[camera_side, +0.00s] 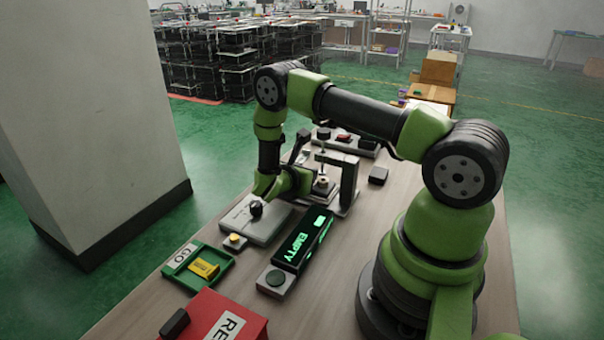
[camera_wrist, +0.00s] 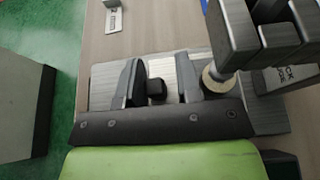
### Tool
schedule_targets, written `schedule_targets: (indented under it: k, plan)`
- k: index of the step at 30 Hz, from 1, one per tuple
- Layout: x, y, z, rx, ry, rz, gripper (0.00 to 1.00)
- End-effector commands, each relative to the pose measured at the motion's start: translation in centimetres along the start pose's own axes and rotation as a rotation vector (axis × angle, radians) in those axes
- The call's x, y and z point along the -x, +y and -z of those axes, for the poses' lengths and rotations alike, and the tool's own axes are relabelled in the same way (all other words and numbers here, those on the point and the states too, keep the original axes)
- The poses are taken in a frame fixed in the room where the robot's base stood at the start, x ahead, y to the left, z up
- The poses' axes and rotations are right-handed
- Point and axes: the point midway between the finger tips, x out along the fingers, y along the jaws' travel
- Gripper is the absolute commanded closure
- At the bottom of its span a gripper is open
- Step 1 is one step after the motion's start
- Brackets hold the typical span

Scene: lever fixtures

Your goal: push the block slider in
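In the wrist view, a small black block (camera_wrist: 156,88), which looks like the slider's handle, sits on a brushed metal plate (camera_wrist: 160,65). My gripper (camera_wrist: 159,66) is open, with one dark finger on each side of the block. A gap shows on the right of the block; the left finger is very close to it, and I cannot tell if they touch. The palm bar hides the near part of the plate. In the side view, my green wrist hides the fingers beside the C-shaped metal frame (camera_side: 348,178). How far in the slider stands is unclear.
Grey frame blocks (camera_wrist: 255,30) and a round pale puck (camera_wrist: 213,82) stand close right of my gripper. Nearer the side camera are a silver plate (camera_side: 240,224), a green tray (camera_side: 183,270), an EMPTY display (camera_side: 302,240) and a red box (camera_side: 205,313).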

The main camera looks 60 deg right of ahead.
Motion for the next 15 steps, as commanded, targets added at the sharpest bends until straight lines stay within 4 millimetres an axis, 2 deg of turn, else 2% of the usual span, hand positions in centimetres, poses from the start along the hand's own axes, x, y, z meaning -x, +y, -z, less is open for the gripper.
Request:
schedule_targets:
  k: [8,11,15]
  plan:
    - [0.6,0.1,0.1,0.003,0.002,-0.003,0.7]
    - [2.1,0.2,0.0,0.003,0.002,-0.007,0.7]
    - [5.0,0.2,0.0,0.003,0.0,-0.008,0.7]
